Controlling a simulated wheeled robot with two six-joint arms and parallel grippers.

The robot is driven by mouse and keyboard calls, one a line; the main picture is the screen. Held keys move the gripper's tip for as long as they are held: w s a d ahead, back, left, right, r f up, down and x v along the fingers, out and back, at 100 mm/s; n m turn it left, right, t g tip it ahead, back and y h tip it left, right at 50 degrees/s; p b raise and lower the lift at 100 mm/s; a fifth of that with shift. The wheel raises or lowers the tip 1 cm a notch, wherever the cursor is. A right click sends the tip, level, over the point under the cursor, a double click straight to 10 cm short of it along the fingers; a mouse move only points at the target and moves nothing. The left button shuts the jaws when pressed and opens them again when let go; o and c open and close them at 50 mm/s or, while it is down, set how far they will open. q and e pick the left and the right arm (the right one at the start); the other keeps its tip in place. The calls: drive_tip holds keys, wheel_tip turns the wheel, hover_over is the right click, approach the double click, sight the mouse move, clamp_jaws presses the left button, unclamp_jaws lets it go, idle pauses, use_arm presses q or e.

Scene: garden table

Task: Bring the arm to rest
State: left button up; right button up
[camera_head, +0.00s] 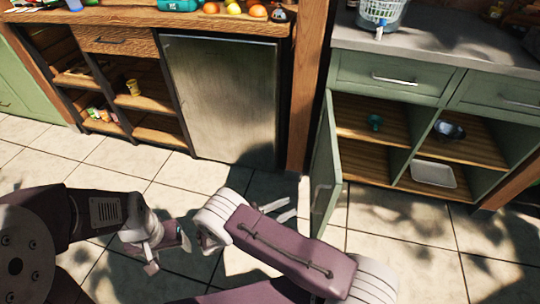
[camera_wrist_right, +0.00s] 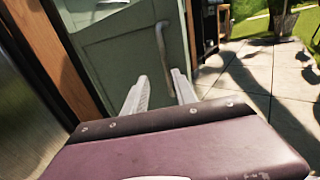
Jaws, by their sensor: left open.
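My right gripper (camera_head: 279,210) shows past the end of my purple arm link, just left of the open green cabinet door (camera_head: 325,165). In the right wrist view its two pale fingers (camera_wrist_right: 160,95) are spread apart with nothing held between them. The green door (camera_wrist_right: 112,55) and its curved handle (camera_wrist_right: 162,45) lie beyond the fingers; a gap to the door shows in the head view. My left gripper (camera_head: 168,254) is open and empty above the tiled floor at the lower left, close to my right arm.
The green cabinet's shelves hold a teal item (camera_head: 375,122), a dark bowl (camera_head: 449,130) and a white tray (camera_head: 433,173). A grey door panel (camera_head: 222,100) and wooden shelves (camera_head: 150,102) stand at left. Fruit (camera_head: 234,8) lies on the wooden top. Tiled floor (camera_head: 420,240) is clear at right.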

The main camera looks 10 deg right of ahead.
drive_tip(key=s+d+r+m+g+y, duration=0.2)
drive_tip(key=s+m+g+y, duration=0.25)
drive_tip(key=m+y, duration=0.25)
drive_tip(key=s+d+r+m+g+y, duration=0.1)
drive_tip(key=s+r+m+g+y, duration=0.15)
drive_tip(key=s+m+y, duration=0.4)
wheel_tip(320, 180, up, 34)
drive_tip(key=w+m+t+y+p, duration=0.2)
drive_tip(key=m+t+y+p, duration=0.2)
drive_tip(key=p, duration=2.6)
drive_tip(key=m, duration=0.3)
drive_tip(key=shift+a+f+p, duration=0.15)
drive_tip(key=shift+a+p, duration=0.05)
drive_tip(key=shift+p, duration=0.1)
